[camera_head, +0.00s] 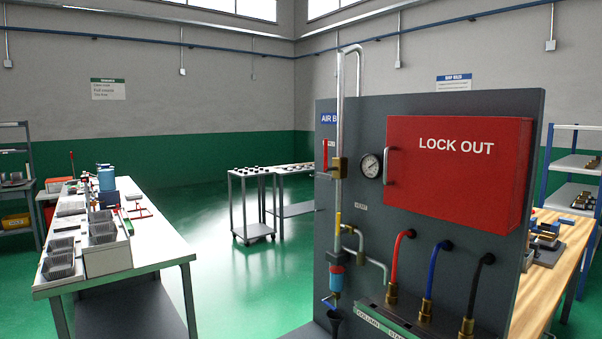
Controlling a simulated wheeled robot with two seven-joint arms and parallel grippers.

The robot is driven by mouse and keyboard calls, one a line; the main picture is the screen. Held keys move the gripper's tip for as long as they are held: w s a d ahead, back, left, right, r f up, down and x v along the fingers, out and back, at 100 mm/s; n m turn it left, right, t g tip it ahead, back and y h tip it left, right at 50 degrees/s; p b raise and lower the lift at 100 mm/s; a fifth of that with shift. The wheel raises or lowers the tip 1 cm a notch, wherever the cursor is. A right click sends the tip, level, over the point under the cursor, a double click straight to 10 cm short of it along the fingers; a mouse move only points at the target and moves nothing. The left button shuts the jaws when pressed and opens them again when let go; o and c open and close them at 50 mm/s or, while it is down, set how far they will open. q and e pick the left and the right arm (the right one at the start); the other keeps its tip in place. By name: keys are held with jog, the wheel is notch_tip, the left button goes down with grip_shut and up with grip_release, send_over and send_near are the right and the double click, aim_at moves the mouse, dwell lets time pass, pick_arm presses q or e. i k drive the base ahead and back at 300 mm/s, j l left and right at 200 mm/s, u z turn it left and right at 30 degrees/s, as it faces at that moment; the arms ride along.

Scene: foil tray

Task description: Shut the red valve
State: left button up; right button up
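The red valve handle (326,155) is on the grey air panel (349,110), left of the pressure gauge (371,166). Its lever points straight up, in line with the vertical metal pipe (339,120), above a brass valve body (337,165). A small label by the lever is too small to read for sure. A red LOCK OUT box (458,180) with a grey handle is closed, to the right of the gauge. Neither of my grippers shows in the head view.
Red, blue and black hoses (432,270) hang low on the panel, beside a filter bowl (336,278). A white workbench (150,240) with trays and tools stands left. A wooden bench (560,240) is behind the panel at right. Green floor (235,285) is free between workbench and panel.

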aim_at(326, 168)
jog(key=i+j+z, duration=0.25)
jog(key=i+j, duration=0.15)
jog(key=i+j+z, duration=0.25)
jog(key=j, duration=0.2)
jog(key=i+j+z, duration=0.25)
jog(key=j, duration=0.25)
jog(key=i, duration=0.1)
